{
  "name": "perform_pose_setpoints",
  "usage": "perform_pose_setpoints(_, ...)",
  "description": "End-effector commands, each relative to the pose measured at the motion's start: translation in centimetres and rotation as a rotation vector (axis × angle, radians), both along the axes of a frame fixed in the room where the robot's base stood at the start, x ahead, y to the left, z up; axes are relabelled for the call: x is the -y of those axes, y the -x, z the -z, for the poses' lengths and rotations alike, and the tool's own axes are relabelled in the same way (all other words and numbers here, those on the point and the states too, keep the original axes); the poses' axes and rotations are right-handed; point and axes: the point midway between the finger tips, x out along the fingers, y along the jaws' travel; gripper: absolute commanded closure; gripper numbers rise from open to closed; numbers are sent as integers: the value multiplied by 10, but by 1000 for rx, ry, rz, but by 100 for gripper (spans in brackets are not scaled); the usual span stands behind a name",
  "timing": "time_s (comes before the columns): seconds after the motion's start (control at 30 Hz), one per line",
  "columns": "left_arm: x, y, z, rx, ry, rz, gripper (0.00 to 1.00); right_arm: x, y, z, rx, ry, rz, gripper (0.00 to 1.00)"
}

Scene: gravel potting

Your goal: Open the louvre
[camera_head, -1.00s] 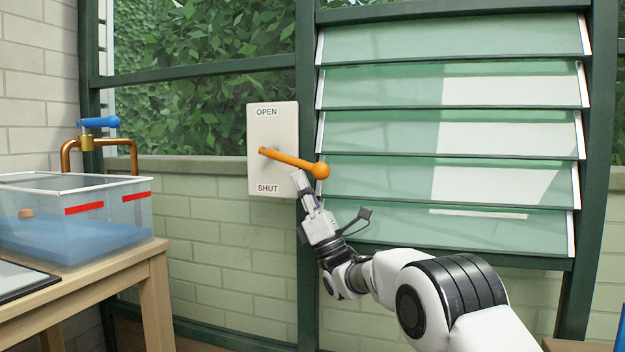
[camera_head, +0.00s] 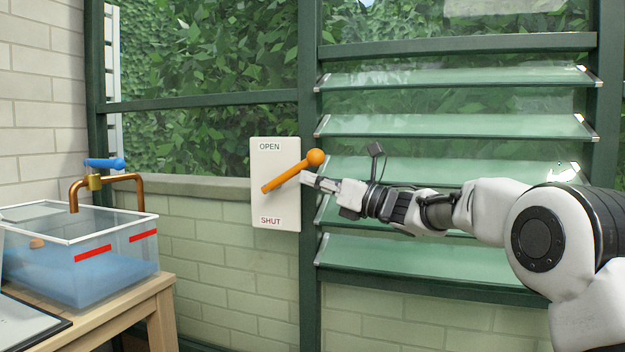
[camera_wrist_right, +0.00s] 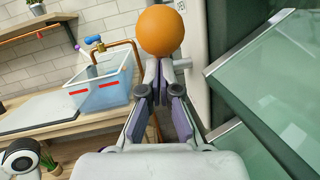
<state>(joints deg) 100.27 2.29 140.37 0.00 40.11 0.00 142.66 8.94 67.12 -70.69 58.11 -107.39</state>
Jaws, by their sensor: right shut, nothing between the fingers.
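The louvre (camera_head: 455,125) is a green-framed window with several glass slats, tilted with gaps between them through which leaves show. Its orange lever (camera_head: 288,178) is on a white plate (camera_head: 262,208) marked OPEN at the top and SHUT at the bottom. The lever slants up to the right, its ball knob at the upper end. My right gripper (camera_head: 306,179) is shut and empty, its fingertips just below the knob, close to or touching it. In the right wrist view the knob (camera_wrist_right: 160,30) is right beyond the fingertips (camera_wrist_right: 160,66). My left gripper is not in view.
A clear tank (camera_head: 120,262) of blue water with red marks stands on a wooden table (camera_head: 150,292) at the left. A copper tap with a blue handle (camera_head: 104,163) is above it. A green post (camera_head: 309,270) stands just right of the plate.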

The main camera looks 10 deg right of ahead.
Motion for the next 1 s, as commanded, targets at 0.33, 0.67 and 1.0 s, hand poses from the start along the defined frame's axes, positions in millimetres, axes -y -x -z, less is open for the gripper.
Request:
perform_pose_setpoints(0.33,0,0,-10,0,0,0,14,-3,-2,-9,1,-4,-2,100)
perform_pose_setpoints(0.67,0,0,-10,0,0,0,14,-3,-1,-12,6,-6,-1,100)
perform_pose_setpoints(1.0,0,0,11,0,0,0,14,-7,-4,10,4,-6,-4,100)
